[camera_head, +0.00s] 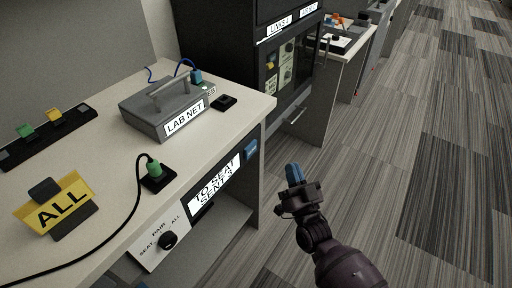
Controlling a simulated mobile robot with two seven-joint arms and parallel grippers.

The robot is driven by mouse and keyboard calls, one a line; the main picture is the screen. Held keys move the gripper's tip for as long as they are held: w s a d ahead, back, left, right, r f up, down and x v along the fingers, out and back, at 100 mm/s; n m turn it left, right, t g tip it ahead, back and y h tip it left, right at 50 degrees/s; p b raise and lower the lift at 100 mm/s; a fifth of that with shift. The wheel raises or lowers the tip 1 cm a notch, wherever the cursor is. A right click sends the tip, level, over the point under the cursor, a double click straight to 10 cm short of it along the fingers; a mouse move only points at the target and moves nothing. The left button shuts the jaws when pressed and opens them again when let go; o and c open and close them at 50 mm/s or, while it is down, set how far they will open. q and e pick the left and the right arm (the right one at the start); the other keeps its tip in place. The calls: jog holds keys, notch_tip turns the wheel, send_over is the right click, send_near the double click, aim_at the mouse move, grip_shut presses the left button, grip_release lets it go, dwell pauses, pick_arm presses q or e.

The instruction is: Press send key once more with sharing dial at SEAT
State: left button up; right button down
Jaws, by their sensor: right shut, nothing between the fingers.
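The sharing dial (168,240) is a black knob on a white panel on the desk front, marked SEAT, PAIR and ALL. Its pointer is too small to read. The display (214,186) beside it reads TO SEAT, with a SENT line and a small, unclear digit below. A blue square key (251,148), which looks like the send key, sits at the right end of that front. My right gripper (294,174) is shut and empty, with blue fingertips, over the floor to the right of the key and apart from it. My left gripper is out of view.
A grey LAB NET box (168,107) with a handle stands on the desk (110,165). A yellow ALL sign (57,205) and a green plug (154,169) with a black cable are nearer. A dark cabinet (225,45) stands behind. The carpeted floor at right is clear.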

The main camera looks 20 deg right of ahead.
aim_at(251, 150)
pick_arm(q)
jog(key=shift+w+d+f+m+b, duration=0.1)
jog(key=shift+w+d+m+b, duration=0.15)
jog(key=shift+b, duration=0.7)
pick_arm(e)
jog(key=w+a, duration=0.5)
jog(key=w, duration=0.2)
jog(key=shift+a, duration=0.25)
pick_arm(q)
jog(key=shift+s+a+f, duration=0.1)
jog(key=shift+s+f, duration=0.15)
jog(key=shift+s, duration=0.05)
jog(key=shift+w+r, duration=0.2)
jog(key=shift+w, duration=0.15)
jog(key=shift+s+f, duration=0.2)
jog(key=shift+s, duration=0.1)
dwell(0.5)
pick_arm(e)
jog(key=shift+a, duration=0.1)
jog(key=shift+w+a, duration=0.15)
jog(key=shift+w, duration=0.15)
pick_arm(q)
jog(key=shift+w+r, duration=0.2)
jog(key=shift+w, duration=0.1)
